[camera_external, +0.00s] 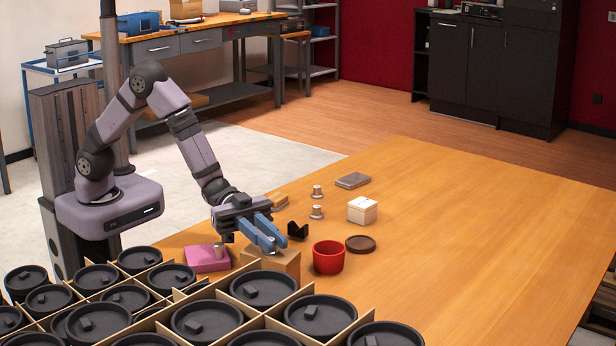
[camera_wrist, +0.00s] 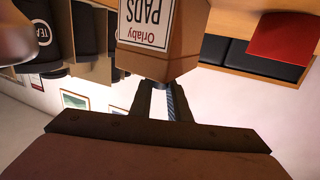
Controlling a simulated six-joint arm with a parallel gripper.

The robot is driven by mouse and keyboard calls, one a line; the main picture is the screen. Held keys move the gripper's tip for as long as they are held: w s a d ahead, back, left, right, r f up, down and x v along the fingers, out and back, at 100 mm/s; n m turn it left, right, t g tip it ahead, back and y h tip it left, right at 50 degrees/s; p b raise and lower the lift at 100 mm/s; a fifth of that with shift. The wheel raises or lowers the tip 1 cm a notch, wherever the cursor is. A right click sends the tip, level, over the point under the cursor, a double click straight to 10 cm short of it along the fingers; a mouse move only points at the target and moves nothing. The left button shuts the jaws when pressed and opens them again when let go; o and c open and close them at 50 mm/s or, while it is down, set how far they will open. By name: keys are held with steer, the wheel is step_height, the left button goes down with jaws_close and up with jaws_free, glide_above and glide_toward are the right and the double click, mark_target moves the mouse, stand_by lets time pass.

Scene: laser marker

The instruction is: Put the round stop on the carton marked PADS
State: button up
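The tan carton (camera_external: 272,262) stands on the table under my gripper. In the wrist view the carton (camera_wrist: 185,45) shows upside down with its label reading "Orlaby PADS". My gripper (camera_external: 274,240) has its blue fingertips just above the carton. In the wrist view my gripper (camera_wrist: 166,90) has a bright gap between its fingers and a small dark shape at their tips against the carton; I cannot tell whether it is held.
A pink block (camera_external: 207,259) lies left of the carton. A red pot (camera_external: 328,258), a brown disc (camera_external: 360,244), a white box (camera_external: 362,210) and a black angled piece (camera_external: 297,231) are to the right. Divided crates with black round parts fill the front. The table's right side is clear.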

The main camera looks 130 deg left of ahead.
steer(key=o, duration=0.4)
steer(key=shift+o, duration=0.2)
steer(key=shift+r, duration=0.25)
steer(key=shift+s+a+f, duration=0.1)
steer(key=shift+s+a, duration=0.05)
steer(key=shift+s, duration=0.2)
steer(key=v, duration=1.1)
steer(key=shift+s, duration=0.1)
